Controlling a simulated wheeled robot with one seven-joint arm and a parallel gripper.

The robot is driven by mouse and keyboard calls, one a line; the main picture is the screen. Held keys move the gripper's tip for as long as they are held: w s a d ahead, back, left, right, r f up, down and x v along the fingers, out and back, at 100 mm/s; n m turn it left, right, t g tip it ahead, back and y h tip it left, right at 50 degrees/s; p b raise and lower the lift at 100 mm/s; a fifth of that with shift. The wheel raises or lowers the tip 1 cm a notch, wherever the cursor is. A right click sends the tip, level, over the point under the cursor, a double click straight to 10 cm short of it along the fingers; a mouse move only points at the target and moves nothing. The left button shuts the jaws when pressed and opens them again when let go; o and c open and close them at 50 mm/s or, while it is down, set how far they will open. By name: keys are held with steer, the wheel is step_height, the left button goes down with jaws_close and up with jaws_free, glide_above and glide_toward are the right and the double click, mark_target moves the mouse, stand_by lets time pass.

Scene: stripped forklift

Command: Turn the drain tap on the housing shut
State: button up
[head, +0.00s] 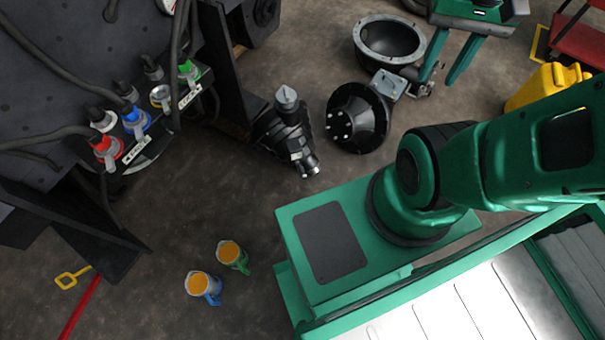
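A black round housing (358,118) with a bolted hub face lies on the floor at upper middle. A grey plate (388,84) and a small fitting (424,89) sit at its upper right. A black unit (287,132) with a grey pointed top and a short pipe end stands left of it, beside the forklift. Red (107,147), blue (136,119) and green (188,69) caps or fittings show on the forklift's dark side at left. I cannot tell which part is the drain tap or how it is turned.
A ring-shaped dark casing (390,40) lies behind the housing. Floor between forklift and my base is mostly clear.

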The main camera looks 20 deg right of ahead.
steer(key=w+a+f+n+h, duration=0.1)
steer(key=w+a+f+n, duration=0.15)
steer(key=w+f, duration=1)
steer(key=w+a+f+n, duration=0.1)
steer(key=w+a+f, duration=0.3)
steer(key=w+f, duration=0.8)
steer(key=n, duration=0.3)
glide_toward(304, 174)
steer(key=shift+y, duration=0.4)
steer(key=f, duration=0.9)
steer(key=shift+s+d, duration=0.1)
steer(key=shift+d, duration=0.25)
